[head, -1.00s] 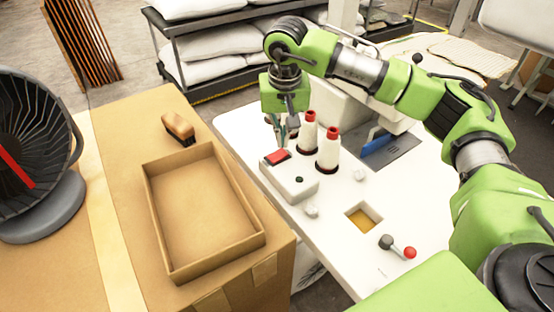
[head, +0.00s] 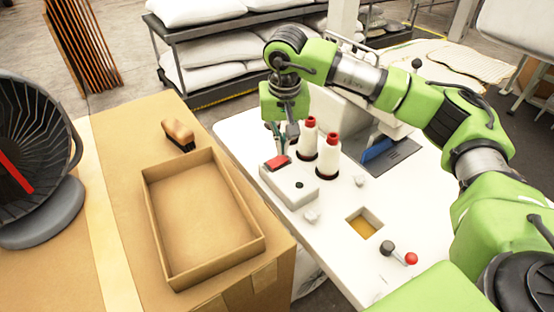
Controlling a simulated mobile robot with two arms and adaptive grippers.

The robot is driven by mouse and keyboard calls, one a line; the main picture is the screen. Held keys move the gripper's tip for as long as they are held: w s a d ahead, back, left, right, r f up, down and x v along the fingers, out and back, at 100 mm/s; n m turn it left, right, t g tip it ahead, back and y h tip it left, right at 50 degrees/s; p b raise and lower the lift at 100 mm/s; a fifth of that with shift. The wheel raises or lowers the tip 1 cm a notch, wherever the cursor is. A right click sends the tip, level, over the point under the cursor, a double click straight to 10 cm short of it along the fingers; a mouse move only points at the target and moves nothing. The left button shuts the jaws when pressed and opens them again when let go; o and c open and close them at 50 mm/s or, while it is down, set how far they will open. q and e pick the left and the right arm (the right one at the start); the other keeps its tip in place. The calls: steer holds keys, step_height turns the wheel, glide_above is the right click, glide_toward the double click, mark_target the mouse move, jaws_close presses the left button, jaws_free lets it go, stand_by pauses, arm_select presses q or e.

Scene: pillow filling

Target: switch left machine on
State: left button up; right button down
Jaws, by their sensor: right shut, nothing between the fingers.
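The sewing machine (head: 345,103) stands on a white table (head: 330,250) in the head view. At the table's left edge sits a white switch box (head: 292,187) with a red rocker switch (head: 277,162) and a small black knob. My right gripper (head: 284,153) points down with its fingers shut and empty. The fingertips are right at the red switch and partly cover its far end. I cannot tell whether they press it. My left gripper is not in view.
Two white thread cones with red tops (head: 328,155) stand just right of the gripper. A lever with a red ball (head: 411,258) is at the table's front. A black fan (head: 35,150) stands left.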

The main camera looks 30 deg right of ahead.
mark_target(282, 158)
stand_by(0.5)
steer(key=shift+f+b, duration=0.75)
steer(key=shift+f, duration=0.3)
steer(key=shift+r, duration=0.15)
stand_by(0.3)
steer(key=shift+r+p, duration=2.25)
steer(key=shift+r, duration=1.2)
steer(key=shift+f, duration=0.1)
